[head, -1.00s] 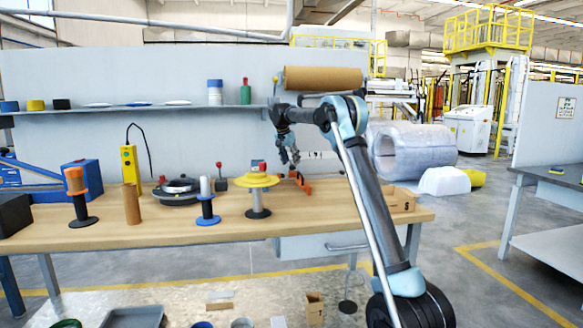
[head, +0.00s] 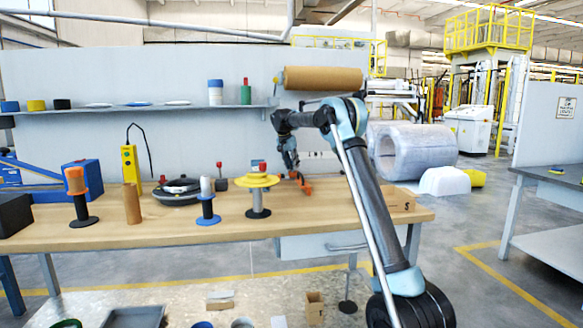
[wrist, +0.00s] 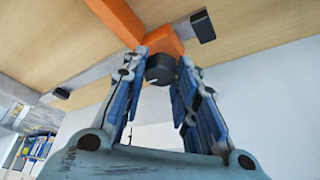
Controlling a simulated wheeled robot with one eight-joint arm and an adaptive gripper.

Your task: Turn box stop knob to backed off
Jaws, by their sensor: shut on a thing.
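The box stop knob (wrist: 160,69) is a small dark round knob with a pale mark on its near edge. It sits on the end of an orange bar (wrist: 118,20), below a wooden surface in the wrist view. My gripper (wrist: 163,63) is shut on the knob, with one finger on each side of it. In the head view my gripper (head: 291,165) reaches down at the back right of the workbench, by the orange part (head: 303,184). The knob itself is too small to tell there.
The workbench (head: 330,215) carries a yellow-topped spool stand (head: 257,181), a blue-based stand (head: 208,212) and a yellow control pendant (head: 130,165) to the left. A cardboard box (head: 401,200) stands at the right end. A brown roll (head: 322,79) hangs above.

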